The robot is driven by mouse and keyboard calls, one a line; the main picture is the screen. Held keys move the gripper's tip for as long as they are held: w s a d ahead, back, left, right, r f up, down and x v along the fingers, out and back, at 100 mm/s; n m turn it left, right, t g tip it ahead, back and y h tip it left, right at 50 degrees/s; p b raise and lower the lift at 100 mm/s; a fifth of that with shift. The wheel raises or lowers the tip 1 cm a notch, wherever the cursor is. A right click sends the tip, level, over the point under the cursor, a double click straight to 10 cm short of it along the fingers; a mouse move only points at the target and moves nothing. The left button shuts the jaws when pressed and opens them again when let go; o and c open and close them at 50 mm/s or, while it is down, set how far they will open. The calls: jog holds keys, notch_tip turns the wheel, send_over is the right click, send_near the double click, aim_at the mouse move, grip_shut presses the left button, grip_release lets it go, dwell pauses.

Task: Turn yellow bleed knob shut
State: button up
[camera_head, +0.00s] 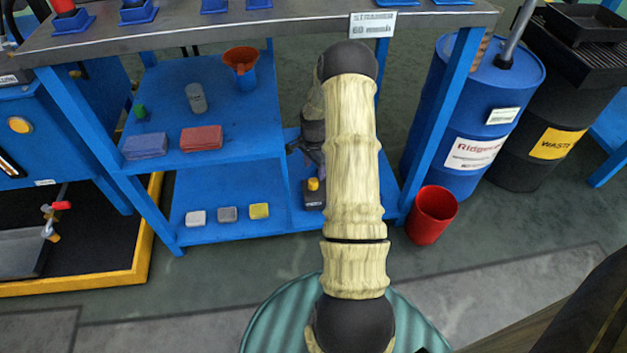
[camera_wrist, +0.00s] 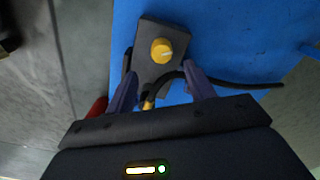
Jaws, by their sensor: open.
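The yellow knob (camera_wrist: 162,51) sits on top of a dark block (camera_wrist: 148,37) on a blue shelf (camera_wrist: 235,40). In the wrist view it has a pale line mark on its face. In the head view the yellow knob (camera_head: 313,184) and its dark block (camera_head: 313,199) show on the lower blue shelf, left of my arm. My gripper (camera_wrist: 157,82) is open and empty, its two fingers apart. In the wrist view the knob lies just beyond the fingertips, between their lines. My gripper also shows partly in the head view (camera_head: 310,155), above the block. I cannot tell its exact height.
A black hose (camera_wrist: 240,84) runs from near the block to the right, past the fingers. Small blocks (camera_head: 228,214) lie on the lower shelf to the left. A red bucket (camera_head: 432,213) stands on the floor right of the shelf leg. The workbench top (camera_head: 250,28) overhangs the shelves.

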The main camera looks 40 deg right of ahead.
aim_at(313, 181)
notch_tip(313, 181, down, 7)
jog(key=b, duration=0.4)
jog(key=shift+w+a, duration=0.1)
jog(key=shift+w, duration=0.05)
jog(key=c, duration=1)
jog(key=shift+r, duration=0.1)
